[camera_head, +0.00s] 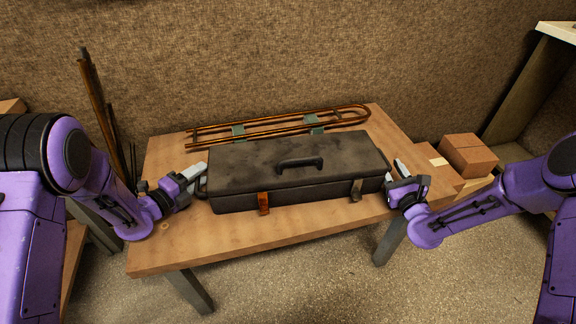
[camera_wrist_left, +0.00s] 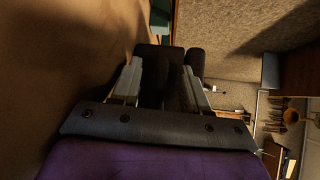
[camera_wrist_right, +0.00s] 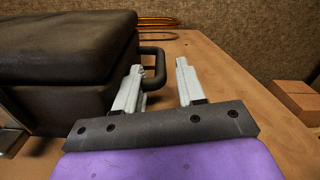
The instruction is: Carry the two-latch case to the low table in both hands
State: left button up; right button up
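The dark two-latch case (camera_head: 300,165) lies flat and closed on a wooden table (camera_head: 290,232). Its top handle and two front latches, one orange-brown and one greyish, show in the head view. My left gripper (camera_head: 198,178) is at its left end; in the left wrist view the fingers (camera_wrist_left: 162,85) stand apart with dark case parts, probably the end handle, between and beyond them. My right gripper (camera_head: 396,172) is at the right end. In the right wrist view its fingers (camera_wrist_right: 158,85) are apart, with the end handle (camera_wrist_right: 160,65) partly behind the left finger and partly in the gap.
A long copper-coloured tube slide (camera_head: 290,125) lies behind the case on green supports. Cardboard boxes (camera_head: 468,155) stand right of the table. Dark rods (camera_head: 95,105) lean at the left. Floor shows in front.

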jog(key=shift+s+f, duration=0.1)
jog(key=shift+f, duration=0.2)
pick_arm(q)
jog(key=shift+a, duration=0.1)
jog(key=shift+s+a, duration=0.2)
jog(key=shift+s, duration=0.15)
jog(key=v, duration=0.7)
jog(key=shift+s, duration=0.1)
pick_arm(e)
jog(key=shift+s+f, duration=0.15)
jog(key=shift+s, duration=0.05)
pick_arm(q)
jog(key=shift+d, duration=0.1)
pick_arm(e)
jog(key=s, duration=0.4)
jog(key=s+d, duration=0.1)
jog(key=s, duration=0.1)
jog(key=shift+s, duration=0.15)
jog(key=shift+s+r, duration=0.35)
jog(key=shift+s, duration=0.25)
pick_arm(q)
jog(key=shift+r, duration=0.1)
pick_arm(e)
jog(key=shift+w, duration=0.1)
